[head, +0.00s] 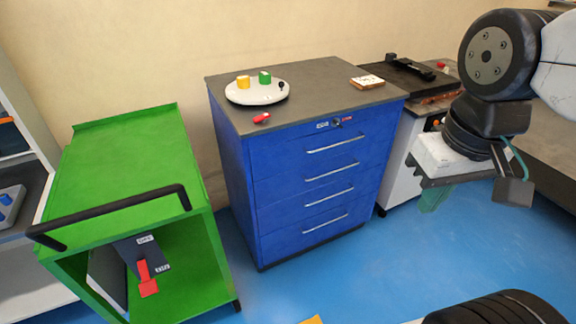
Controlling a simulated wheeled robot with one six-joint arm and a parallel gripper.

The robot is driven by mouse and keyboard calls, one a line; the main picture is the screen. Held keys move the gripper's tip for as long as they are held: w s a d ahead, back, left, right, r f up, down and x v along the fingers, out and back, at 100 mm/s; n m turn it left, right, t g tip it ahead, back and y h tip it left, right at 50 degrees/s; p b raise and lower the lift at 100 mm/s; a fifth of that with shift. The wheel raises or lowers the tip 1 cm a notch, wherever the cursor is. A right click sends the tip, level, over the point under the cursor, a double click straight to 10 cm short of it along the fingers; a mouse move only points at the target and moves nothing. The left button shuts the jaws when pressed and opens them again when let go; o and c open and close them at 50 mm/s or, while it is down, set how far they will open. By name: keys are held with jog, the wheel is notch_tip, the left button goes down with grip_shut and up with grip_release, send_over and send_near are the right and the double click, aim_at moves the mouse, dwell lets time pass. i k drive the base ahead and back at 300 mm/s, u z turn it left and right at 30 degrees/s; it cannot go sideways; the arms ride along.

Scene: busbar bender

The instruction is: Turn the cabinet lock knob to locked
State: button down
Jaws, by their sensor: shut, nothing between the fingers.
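The blue drawer cabinet (275,205) stands against the wall with a dark grey top. Its lock knob (337,123) is a small dark piece on the upper front edge. A whitish label (322,125) is on its left and a red label (347,119) on its right. The knob is too small to tell which way it points. My gripper (432,202) hangs at the right, in front of the white machine, clear of the cabinet and away from the knob. Its greenish fingers look shut and empty.
On the cabinet top are a round white tray (243,97) with yellow and green pieces, a red item (261,118) and a small wooden block (367,82). A green cart (115,155) stands left. Blue floor (375,260) before the cabinet is mostly clear.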

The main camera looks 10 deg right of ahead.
aim_at(336, 121)
jog(key=k, duration=0.4)
jog(key=z, duration=0.75)
jog(key=i, duration=0.7)
jog(key=u, duration=0.65)
